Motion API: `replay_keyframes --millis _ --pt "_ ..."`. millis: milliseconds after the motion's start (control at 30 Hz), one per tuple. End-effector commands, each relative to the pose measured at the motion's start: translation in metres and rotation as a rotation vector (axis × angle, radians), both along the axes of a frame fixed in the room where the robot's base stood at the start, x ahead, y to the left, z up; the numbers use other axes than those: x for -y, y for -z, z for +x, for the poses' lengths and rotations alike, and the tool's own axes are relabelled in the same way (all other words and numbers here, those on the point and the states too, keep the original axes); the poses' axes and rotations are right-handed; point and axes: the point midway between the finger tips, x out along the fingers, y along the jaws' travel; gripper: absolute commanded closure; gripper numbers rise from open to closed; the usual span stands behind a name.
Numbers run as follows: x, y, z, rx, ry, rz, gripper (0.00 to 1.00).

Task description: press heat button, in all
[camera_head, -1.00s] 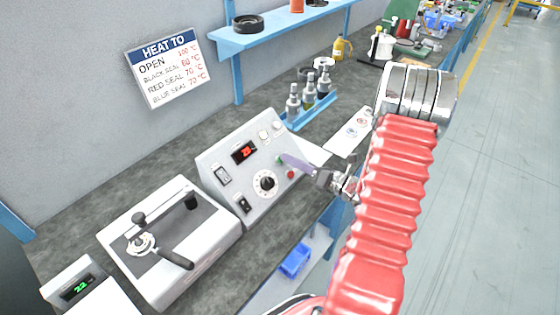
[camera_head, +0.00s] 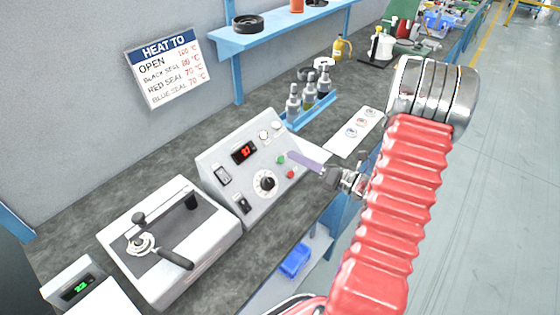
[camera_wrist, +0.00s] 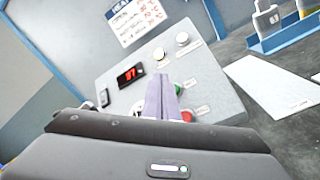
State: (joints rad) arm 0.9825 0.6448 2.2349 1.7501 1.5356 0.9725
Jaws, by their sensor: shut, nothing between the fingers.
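The heater's control panel (camera_head: 222,157) is a grey sloped box with a red-digit display (camera_head: 243,152), a large black dial (camera_head: 265,183), a green button (camera_head: 281,160) and a red button (camera_head: 291,174). The display also shows in the wrist view (camera_wrist: 130,76). My gripper (camera_head: 292,154) is shut and empty, its pale purple fingers pointing at the panel, a little right of the green button. In the wrist view, the fingers (camera_wrist: 162,84) partly hide the panel, with the green button (camera_wrist: 178,89) and red button (camera_wrist: 187,115) just right of them.
A white machine with a black lever (camera_head: 175,258) stands left of the panel. A blue rack of bottles (camera_head: 309,112) stands behind it, and a white card with round seals (camera_head: 357,132) lies to the right. A wall sign (camera_head: 170,65) lists heat temperatures.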

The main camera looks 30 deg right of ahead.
Motion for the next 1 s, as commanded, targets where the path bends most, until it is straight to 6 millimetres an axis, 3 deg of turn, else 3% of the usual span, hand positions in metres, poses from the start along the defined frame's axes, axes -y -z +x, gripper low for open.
replay_keyframes --millis 333,1000 --pt "0.005 -0.016 -0.015 0.001 0.001 0.0 1.0" --pt "0.005 -0.016 -0.015 0.0 0.0 0.001 1.0"
